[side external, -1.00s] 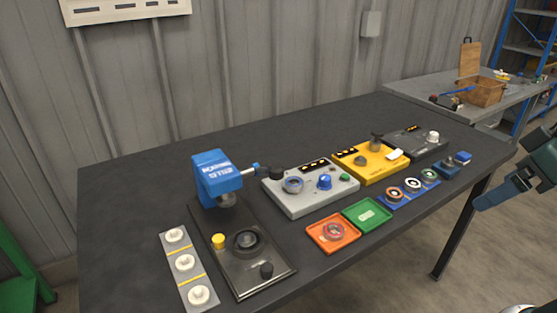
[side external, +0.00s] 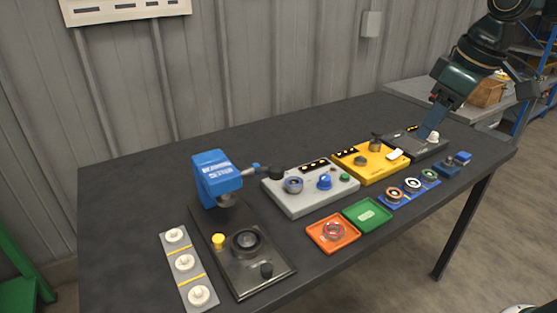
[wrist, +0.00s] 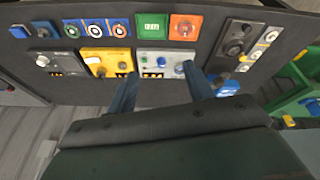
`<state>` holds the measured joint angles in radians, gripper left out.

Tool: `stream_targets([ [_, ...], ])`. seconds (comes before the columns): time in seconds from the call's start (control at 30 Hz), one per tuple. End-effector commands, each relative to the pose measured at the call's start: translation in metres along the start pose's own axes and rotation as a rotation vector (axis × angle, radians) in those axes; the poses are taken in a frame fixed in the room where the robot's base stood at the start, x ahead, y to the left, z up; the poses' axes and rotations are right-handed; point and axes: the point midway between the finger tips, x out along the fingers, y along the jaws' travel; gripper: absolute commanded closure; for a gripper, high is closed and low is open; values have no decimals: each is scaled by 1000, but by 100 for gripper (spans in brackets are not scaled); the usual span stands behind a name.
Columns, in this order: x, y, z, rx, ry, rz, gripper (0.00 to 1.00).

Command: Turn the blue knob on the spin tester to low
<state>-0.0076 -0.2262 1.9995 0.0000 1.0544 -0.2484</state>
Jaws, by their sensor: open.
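The spin tester appears to be the light grey box (side external: 312,200) in the middle of the table. On its top are the blue knob (side external: 325,181), a round cup with a blue rim (side external: 293,185) and a green button (side external: 346,178). In the wrist view the grey box (wrist: 166,52) lies beyond my fingers, with the blue knob (wrist: 160,61) between them in the picture. Where the knob points is too small to tell. My gripper (wrist: 158,82) is open and empty, its two blue fingers apart. In the side view it hangs at the upper right, away from the knob.
A yellow box (side external: 372,163) and a dark box with a white knob (side external: 415,143) stand right of the tester. A blue press (side external: 215,180) stands to its left. Orange (side external: 333,247) and green (side external: 367,215) trays lie in front, beside a blue ring rack (side external: 410,190).

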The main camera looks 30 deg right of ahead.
Motion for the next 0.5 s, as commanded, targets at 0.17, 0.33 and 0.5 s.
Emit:
stream_targets([
  [0.17,14,9,-38,-64,-45,-14,48],
  [0.33,32,16,-72,-126,-85,-28,48],
  [0.5,55,23,-102,-188,-125,-46,48],
])
